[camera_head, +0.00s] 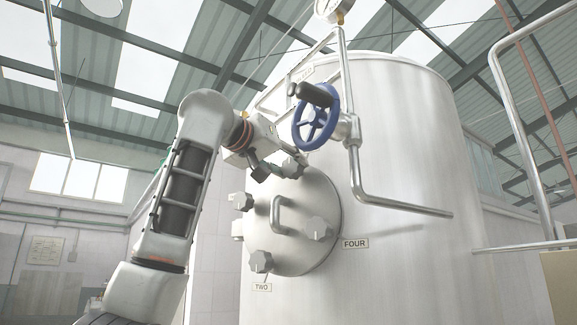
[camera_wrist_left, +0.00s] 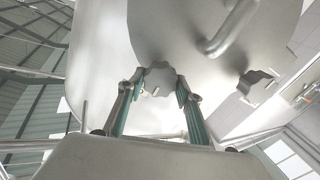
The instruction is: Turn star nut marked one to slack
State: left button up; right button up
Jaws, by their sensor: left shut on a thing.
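My left gripper (camera_head: 280,167) is shut on a grey star nut (camera_head: 294,166) at the top of the round manway door (camera_head: 300,205) on a steel tank. In the left wrist view the same star nut (camera_wrist_left: 159,79) sits between the two green-padded fingers (camera_wrist_left: 157,90), which touch its sides. No label reading ONE shows, so I cannot read this nut's mark. Other star nuts sit around the door: one near the TWO label (camera_head: 262,287), one near the FOUR label (camera_head: 355,243), one at the left (camera_head: 240,201). My right gripper is not in view.
A blue handwheel valve (camera_head: 316,117) stands just above and right of the gripper. A steel pipe (camera_head: 354,175) runs down the tank beside the door. A bent handle (camera_head: 278,213) sticks out of the door. A railing (camera_head: 515,110) stands at the right.

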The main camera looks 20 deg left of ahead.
pick_arm(q)
jog(key=shift+f, duration=0.1)
jog(key=o, duration=1.1)
jog(key=v, duration=1.2)
